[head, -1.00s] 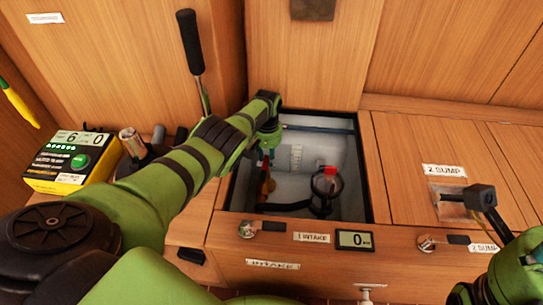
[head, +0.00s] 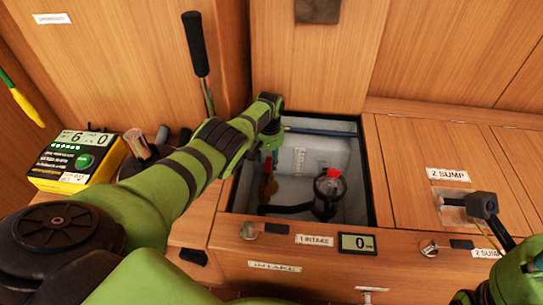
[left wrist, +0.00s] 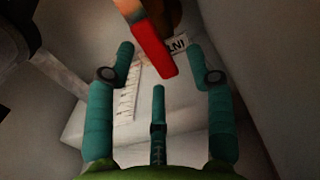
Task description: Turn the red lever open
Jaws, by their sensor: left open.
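The red lever (left wrist: 155,48) hangs at the top middle of the left wrist view, its end lying between the tips of my left gripper's fingers (left wrist: 166,60). The teal fingers are spread apart, and I see no clear contact with the lever. In the head view my left arm reaches into the open intake compartment. The left gripper (head: 268,158) is mostly hidden there, just above the orange-red lever and valve (head: 268,187). My right gripper cannot be made out.
A strainer with a red top (head: 329,190) stands right of the valve, with a dark hose. Compartment rims (head: 366,170) surround my left arm's reach. A black-gripped handle (head: 196,45) rises behind the arm. A yellow meter box (head: 75,158) stands at left.

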